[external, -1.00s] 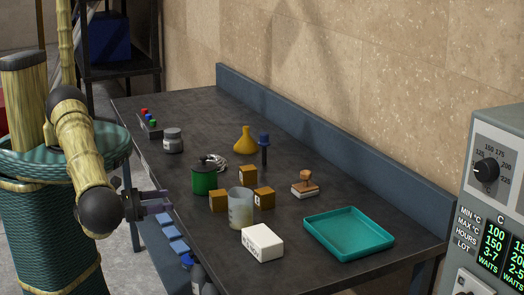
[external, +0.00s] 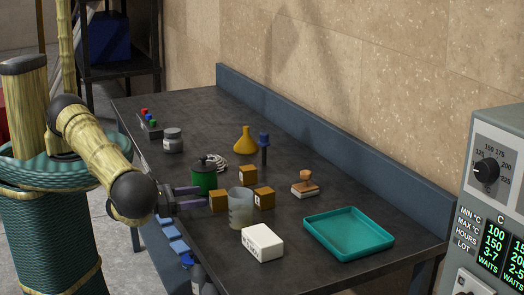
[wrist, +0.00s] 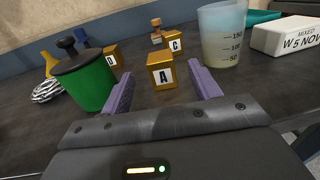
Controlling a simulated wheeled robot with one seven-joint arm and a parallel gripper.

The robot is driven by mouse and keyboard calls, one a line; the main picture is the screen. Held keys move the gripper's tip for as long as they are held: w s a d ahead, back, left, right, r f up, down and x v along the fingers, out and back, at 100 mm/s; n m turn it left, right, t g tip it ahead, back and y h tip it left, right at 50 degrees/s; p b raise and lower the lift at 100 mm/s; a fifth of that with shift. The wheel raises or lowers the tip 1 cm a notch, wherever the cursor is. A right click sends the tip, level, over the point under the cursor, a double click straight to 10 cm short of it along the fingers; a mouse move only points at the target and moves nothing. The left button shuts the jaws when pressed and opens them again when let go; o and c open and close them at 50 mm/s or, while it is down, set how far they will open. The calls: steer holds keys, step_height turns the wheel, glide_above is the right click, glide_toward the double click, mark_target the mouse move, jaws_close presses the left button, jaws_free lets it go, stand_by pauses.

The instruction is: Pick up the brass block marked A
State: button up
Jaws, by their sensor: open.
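The brass block marked A (wrist: 162,72) is a small golden cube with a white label. In the wrist view it sits just ahead of the gap between my gripper's purple fingers (wrist: 161,76). In the external view block A (external: 218,201) stands on the dark bench near its front edge. My gripper (external: 198,197) is open and empty, low over the edge, its fingertips just left of the block. Block C (wrist: 174,42) stands behind A, and block D (wrist: 116,53) is partly hidden behind the green pot; C (external: 264,198) and D (external: 248,175) also show in the external view.
The green lidded pot (external: 203,180) is close on one side of A, and the measuring beaker (external: 240,210) is close on the other. A white box (external: 262,243), a wooden stamp (external: 305,190) and a teal tray (external: 348,254) lie further right. A yellow flask (external: 245,142) stands behind.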

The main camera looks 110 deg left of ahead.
mark_target(223, 192)
steer(key=shift+b+x, duration=0.35)
steer(key=shift+x, duration=0.8)
steer(key=shift+w+a, duration=0.1)
steer(key=x, duration=0.5)
steer(key=shift+w+a, duration=0.25)
jaws_close()
steer(key=shift+r, duration=0.1)
